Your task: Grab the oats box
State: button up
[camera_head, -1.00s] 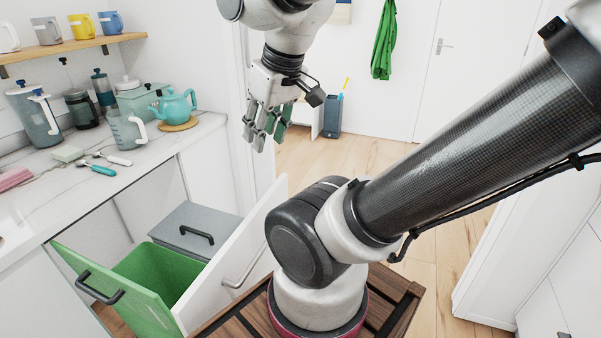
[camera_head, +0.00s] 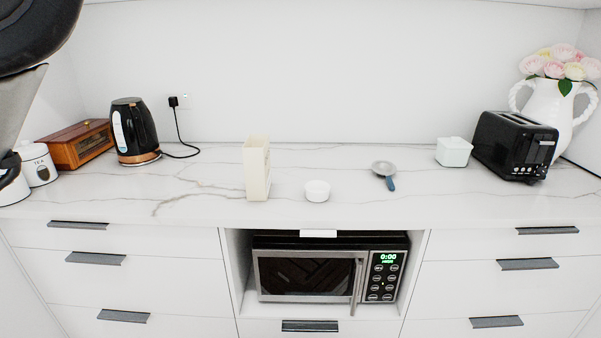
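A tall, narrow cream box (camera_head: 257,170) stands upright on the white marble counter, left of the middle in the head view. It is the only thing there shaped like an oats box, though I can read no label on it. Its narrow side faces me, and nothing covers it. My gripper is not in view now, so I cannot see its fingers or where they are relative to the box.
A small white bowl (camera_head: 317,191) sits right of the box, then a grey strainer (camera_head: 384,172) with a blue handle. A black kettle (camera_head: 133,132) stands left; a black toaster (camera_head: 514,147) stands right. A microwave (camera_head: 330,270) is below the counter. Counter around the box is clear.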

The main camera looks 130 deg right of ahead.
aim_at(257, 163)
jog(key=z, duration=1)
jog(key=i+z, duration=0.1)
jog(key=z, duration=1.35)
jog(key=i+z, duration=0.1)
jog(key=z, duration=0.9)
jog(key=k+j+z, duration=0.1)
jog(key=z, duration=0.95)
jog(key=i+l+z, duration=0.15)
jog(key=z, duration=0.25)
